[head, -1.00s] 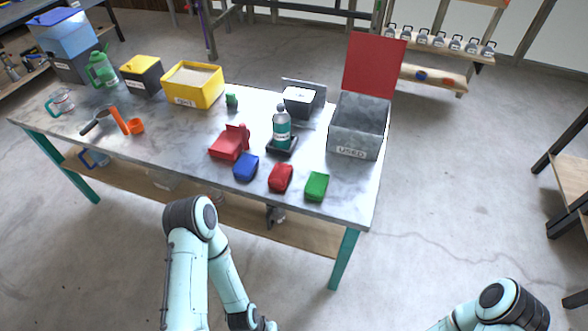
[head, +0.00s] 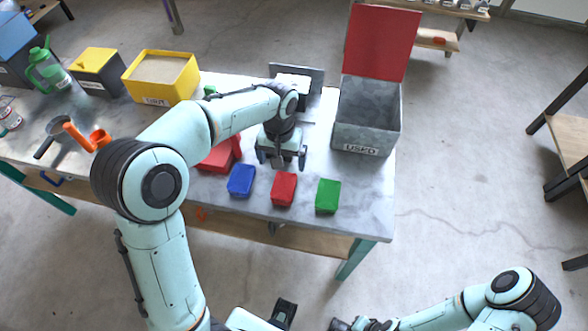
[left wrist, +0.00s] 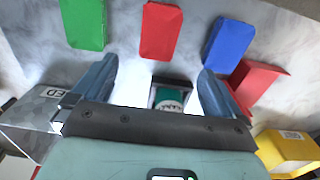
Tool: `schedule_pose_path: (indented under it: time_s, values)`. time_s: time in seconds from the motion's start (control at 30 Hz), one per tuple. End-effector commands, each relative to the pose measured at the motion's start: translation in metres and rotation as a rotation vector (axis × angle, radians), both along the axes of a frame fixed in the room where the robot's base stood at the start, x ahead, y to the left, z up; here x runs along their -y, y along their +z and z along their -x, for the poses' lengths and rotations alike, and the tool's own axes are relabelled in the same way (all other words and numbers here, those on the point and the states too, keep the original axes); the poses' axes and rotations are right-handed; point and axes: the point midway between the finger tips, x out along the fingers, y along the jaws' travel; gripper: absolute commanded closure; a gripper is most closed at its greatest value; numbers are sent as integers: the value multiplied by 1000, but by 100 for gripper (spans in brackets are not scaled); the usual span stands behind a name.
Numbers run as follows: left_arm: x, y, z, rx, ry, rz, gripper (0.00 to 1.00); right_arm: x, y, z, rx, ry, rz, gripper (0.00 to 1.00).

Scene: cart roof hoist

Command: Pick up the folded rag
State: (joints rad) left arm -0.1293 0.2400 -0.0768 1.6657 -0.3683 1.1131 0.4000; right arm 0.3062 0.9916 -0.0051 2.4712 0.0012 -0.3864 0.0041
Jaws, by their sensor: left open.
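Three small folded-looking pads lie in a row near the table's front edge: blue (head: 241,180), red (head: 284,189) and green (head: 328,196). I cannot tell which one the task means. My left gripper (head: 281,160) is open and empty, pointing down just behind the red pad. In the left wrist view the green (left wrist: 84,24), red (left wrist: 161,31) and blue (left wrist: 229,45) pads lie beyond the open fingers (left wrist: 157,88). The red pad is roughly centred, outside the jaws. A right-arm part is at the bottom edge; its jaw state is unclear.
A grey metal bin (head: 363,136) marked USED, with a raised red lid, stands to the right. A bottle (left wrist: 170,98) shows between the fingers, farther down. A red object (head: 218,158) lies left of the gripper. A yellow box (head: 160,90) stands farther left.

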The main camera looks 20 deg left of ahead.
Motion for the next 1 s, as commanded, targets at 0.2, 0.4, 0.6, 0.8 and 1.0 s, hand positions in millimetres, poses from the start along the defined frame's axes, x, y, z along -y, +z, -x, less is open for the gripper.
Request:
schedule_pose_path:
  time_s: [0.2, 0.4, 0.6, 0.8, 1.0]
  values:
    - [-3, -17, 2, -5, 8, -9, 0, 0, -5, 4, -6, -1, 0, 100]
    - [-2, -56, 3, -6, 7, -8, 0, 0, -9, 5, -8, -1, 0, 100]
    - [-2, -74, 2, -2, 7, -8, 0, 0, -10, 6, -8, -1, 0, 100]
    - [2, -96, 4, -6, 5, -8, 0, 0, -10, 6, -8, -1, 0, 100]
    - [4, -122, 4, -2, 7, -8, 0, 0, -12, 6, -9, 0, -1, 100]
